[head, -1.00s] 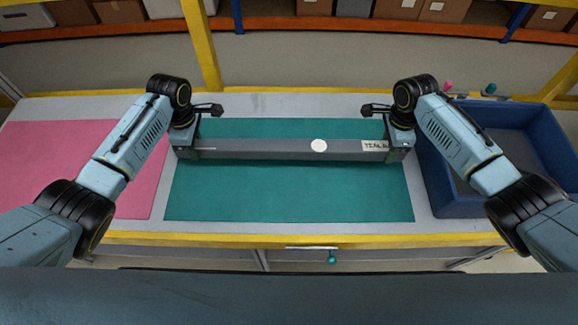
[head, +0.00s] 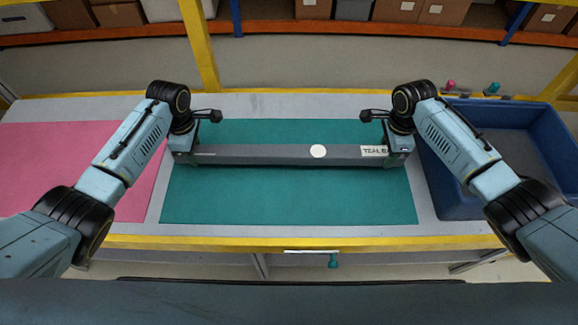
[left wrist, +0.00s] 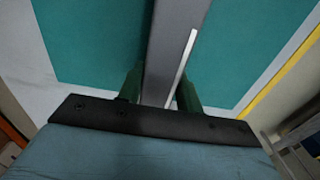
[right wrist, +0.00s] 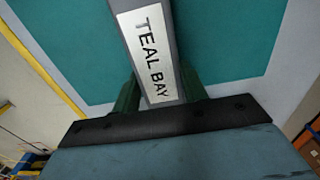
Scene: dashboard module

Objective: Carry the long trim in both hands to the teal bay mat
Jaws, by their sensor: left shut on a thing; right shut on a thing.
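The long grey trim (head: 260,154) spans the teal bay mat (head: 290,200) from side to side in the head view. It has a white round spot and a label that reads TEAL BAY (right wrist: 155,55) in the right wrist view. My left gripper (head: 188,158) is shut on its left end, with a finger on each side in the left wrist view (left wrist: 160,92). My right gripper (head: 398,158) is shut on its right end beside the label. The trim lies level over the mat's middle; whether it touches the mat I cannot tell.
A pink mat (head: 75,170) lies at the left of the table. A blue bin (head: 440,190) stands close to the right of the teal mat. A yellow edge (head: 300,242) runs along the table's front. A yellow post (head: 200,45) stands behind.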

